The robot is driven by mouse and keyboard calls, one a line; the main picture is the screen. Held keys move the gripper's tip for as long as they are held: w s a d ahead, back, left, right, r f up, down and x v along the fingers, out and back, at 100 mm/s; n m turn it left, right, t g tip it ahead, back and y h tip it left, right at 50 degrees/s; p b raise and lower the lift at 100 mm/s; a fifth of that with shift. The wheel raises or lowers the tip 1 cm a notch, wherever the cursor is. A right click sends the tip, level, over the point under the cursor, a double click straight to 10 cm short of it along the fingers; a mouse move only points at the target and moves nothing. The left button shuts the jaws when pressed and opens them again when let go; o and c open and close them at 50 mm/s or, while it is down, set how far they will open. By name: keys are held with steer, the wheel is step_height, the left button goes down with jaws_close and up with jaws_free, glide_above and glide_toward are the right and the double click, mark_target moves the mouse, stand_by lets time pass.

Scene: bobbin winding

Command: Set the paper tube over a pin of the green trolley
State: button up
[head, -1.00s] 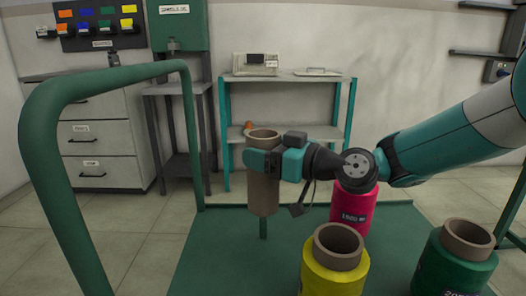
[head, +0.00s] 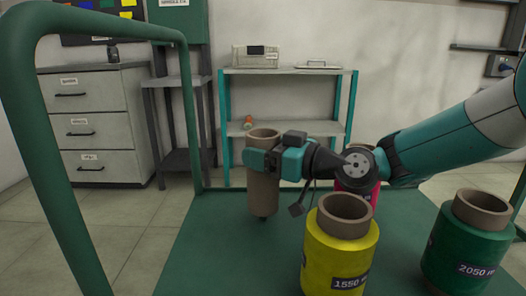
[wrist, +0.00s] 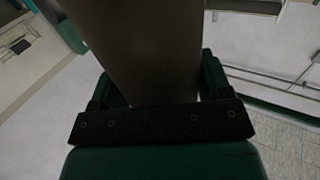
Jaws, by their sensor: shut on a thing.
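The brown paper tube (head: 263,195) stands upright over the green trolley's deck (head: 215,235), left of the yellow bobbin. My gripper (head: 265,160) is shut on its upper part from the right. In the wrist view the tube (wrist: 150,50) fills the space between the fingers. A short dark bit shows just under the tube's lower end, close to the deck. No pin shows clearly there, and I cannot tell whether the tube is around one or in front of it.
A yellow bobbin (head: 340,255), a green bobbin (head: 467,250) and a partly hidden red bobbin (head: 357,187) stand on the deck. The trolley's green rail (head: 60,150) rises at the left. A shelf (head: 290,128) stands behind.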

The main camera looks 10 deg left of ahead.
steer(key=shift+f, duration=0.4)
steer(key=shift+f+b, duration=1.2)
steer(key=shift+b, duration=0.25)
steer(key=shift+r, duration=0.1)
steer(key=o, duration=1)
step_height(320, 180, up, 20)
steer(key=p, duration=0.7)
steer(key=shift+p, duration=0.3)
